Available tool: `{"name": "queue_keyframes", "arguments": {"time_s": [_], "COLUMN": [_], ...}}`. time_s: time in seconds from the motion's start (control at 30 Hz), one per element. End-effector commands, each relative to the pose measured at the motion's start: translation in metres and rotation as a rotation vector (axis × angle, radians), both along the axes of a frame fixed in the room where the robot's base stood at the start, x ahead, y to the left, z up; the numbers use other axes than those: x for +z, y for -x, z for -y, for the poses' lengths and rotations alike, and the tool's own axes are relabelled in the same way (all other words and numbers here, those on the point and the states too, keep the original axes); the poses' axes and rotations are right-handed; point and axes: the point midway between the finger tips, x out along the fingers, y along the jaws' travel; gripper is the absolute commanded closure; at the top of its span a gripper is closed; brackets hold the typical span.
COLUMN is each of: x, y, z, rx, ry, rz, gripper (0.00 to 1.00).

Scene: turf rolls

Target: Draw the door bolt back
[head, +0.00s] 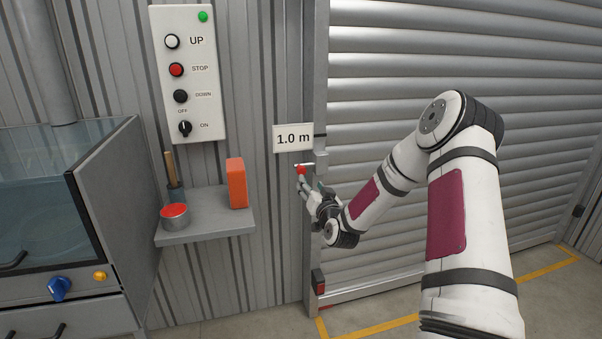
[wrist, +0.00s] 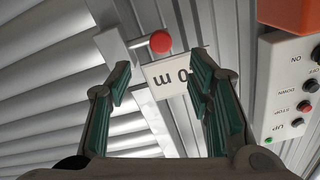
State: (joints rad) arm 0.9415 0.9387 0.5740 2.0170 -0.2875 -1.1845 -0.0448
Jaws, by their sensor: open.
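The door bolt shows in the head view as a short metal bar (head: 303,165) at the left edge of the shutter door, with a red knob (head: 300,171) on its end. In the wrist view the red knob (wrist: 160,41) stands beyond my fingertips, roughly between them, with the bolt bar (wrist: 139,43) running left from it into a grey bracket (wrist: 112,47). My gripper (head: 305,185) is just below the knob in the head view. In the wrist view my gripper (wrist: 160,72) has its green-padded fingers spread apart with nothing between them. I see no contact with the knob.
The slatted shutter door (head: 400,60) fills the right. A "1.0 m" sign (head: 293,138) is beside the bolt. Left are a control panel (head: 188,75), a shelf (head: 215,222) with an orange block (head: 237,183) and red-topped tin (head: 174,216), and a glass-topped cabinet (head: 75,240).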

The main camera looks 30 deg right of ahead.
Motion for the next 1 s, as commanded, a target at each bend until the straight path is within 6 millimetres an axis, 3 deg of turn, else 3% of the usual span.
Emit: {"name": "queue_keyframes", "arguments": {"time_s": [0.5,0.7,1.0], "x": [-0.001,-0.001,0.0], "y": [-0.093,-0.11,-0.114], "z": [0.026,0.031,0.032], "rx": [-0.001,0.0,0.001], "ry": [-0.001,-0.001,-0.001], "rz": [-0.001,-0.001,-0.002], "gripper": [0.53,0.53,0.53]}}
